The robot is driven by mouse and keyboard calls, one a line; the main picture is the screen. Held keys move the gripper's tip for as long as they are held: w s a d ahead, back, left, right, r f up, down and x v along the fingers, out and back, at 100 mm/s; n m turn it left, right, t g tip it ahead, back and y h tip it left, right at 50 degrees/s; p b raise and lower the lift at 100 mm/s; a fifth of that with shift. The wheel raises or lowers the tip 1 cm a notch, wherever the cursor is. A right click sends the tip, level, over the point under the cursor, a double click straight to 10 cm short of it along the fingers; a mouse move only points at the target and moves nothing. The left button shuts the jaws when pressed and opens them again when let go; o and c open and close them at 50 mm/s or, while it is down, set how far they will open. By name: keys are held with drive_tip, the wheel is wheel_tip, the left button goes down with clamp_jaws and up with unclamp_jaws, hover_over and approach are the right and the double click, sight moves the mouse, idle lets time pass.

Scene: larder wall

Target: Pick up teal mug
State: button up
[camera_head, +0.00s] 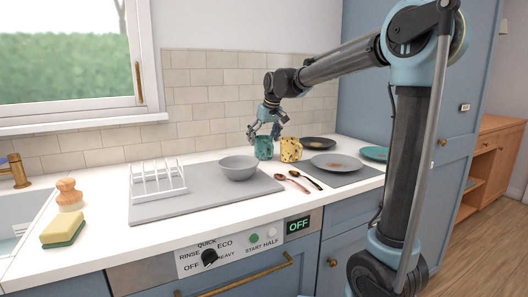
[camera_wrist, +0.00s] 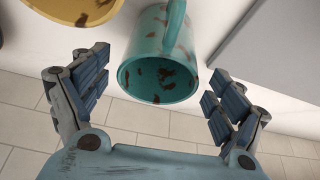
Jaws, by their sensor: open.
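The teal mug (camera_head: 264,149) stands on the white counter near the tiled wall, behind the grey bowl and beside the yellow mug. In the wrist view the teal mug (camera_wrist: 160,58) shows its open mouth, brown stains and a handle towards the upper right. My gripper (camera_head: 265,130) is just above the teal mug in the head view. In the wrist view my gripper (camera_wrist: 158,98) is open, with one finger on each side of the mug and a gap to both. Nothing is held.
A yellow mug (camera_head: 291,150) stands close on the right. A grey bowl (camera_head: 238,167) and white rack (camera_head: 158,181) sit on a grey mat (camera_head: 200,204) in front. Spoons (camera_head: 292,182), a grey plate (camera_head: 336,164), a dark plate (camera_head: 318,143) and a teal plate (camera_head: 375,153) lie to the right.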

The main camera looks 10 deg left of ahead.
sight(262, 146)
drive_tip(key=x, duration=0.5)
drive_tip(key=shift+d, duration=0.25)
drive_tip(key=c, duration=1.4)
drive_tip(key=shift+r, duration=0.1)
